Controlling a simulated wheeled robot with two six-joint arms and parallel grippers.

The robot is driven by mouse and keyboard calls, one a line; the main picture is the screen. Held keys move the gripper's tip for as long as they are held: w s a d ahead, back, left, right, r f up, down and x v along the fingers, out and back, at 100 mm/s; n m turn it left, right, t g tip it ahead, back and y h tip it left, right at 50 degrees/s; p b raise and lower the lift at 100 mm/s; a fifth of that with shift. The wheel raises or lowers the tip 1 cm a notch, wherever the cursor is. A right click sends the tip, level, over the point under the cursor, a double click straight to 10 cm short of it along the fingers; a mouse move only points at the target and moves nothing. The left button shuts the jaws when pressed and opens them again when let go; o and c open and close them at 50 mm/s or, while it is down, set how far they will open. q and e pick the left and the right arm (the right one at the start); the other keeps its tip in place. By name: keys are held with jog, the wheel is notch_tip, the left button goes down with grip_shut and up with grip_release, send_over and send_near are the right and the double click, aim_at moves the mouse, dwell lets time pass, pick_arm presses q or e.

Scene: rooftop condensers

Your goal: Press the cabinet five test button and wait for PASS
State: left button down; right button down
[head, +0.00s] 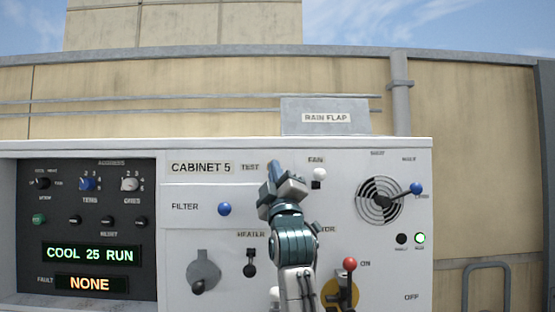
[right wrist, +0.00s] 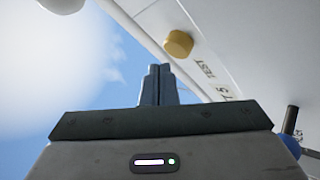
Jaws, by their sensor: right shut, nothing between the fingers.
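The Cabinet 5 panel (head: 190,245) is white, with a TEST label (head: 250,167) at its top. In the right wrist view a yellow button (right wrist: 178,43) stands out from the panel beside the TEST label (right wrist: 208,71). In the head view my right gripper (head: 276,172) covers the place just right of that label, and the button is hidden. The gripper is shut and empty; its fingertips (right wrist: 158,71) look close to the button but apart from it. The green display (head: 90,253) reads COOL 25 RUN and the fault display (head: 90,284) reads NONE. No PASS shows.
Near my arm are a blue filter knob (head: 224,209), a white fan knob (head: 318,174), a heater toggle (head: 250,262) and a red-knobbed lever (head: 349,265). A blue-tipped lever (head: 416,188) crosses the round vent. A green lamp (head: 420,238) is lit. The rain flap (head: 325,117) rises behind the cabinet top.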

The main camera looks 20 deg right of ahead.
jog(key=shift+w, duration=0.15)
jog(key=shift+w+d, duration=0.1)
jog(key=shift+w, duration=0.25)
jog(key=shift+w+d+p, duration=0.15)
jog(key=shift+w+p, duration=0.15)
jog(key=shift+w, duration=0.25)
dwell(0.8)
dwell(0.3)
jog(key=shift+s+a+f, duration=0.1)
jog(key=shift+s+a, duration=0.15)
jog(key=shift+s, duration=0.65)
jog(key=shift+b, duration=0.3)
jog(key=shift+s+a+b, duration=0.2)
jog(key=shift+s+a, duration=0.05)
jog(key=shift+s, duration=0.55)
jog(key=shift+s+a+b, duration=0.2)
jog(key=shift+s+b, duration=0.05)
jog(key=shift+s, duration=0.55)
jog(key=shift+s+a+b, duration=0.2)
jog(key=shift+s+a, duration=0.05)
jog(key=shift+s, duration=0.55)
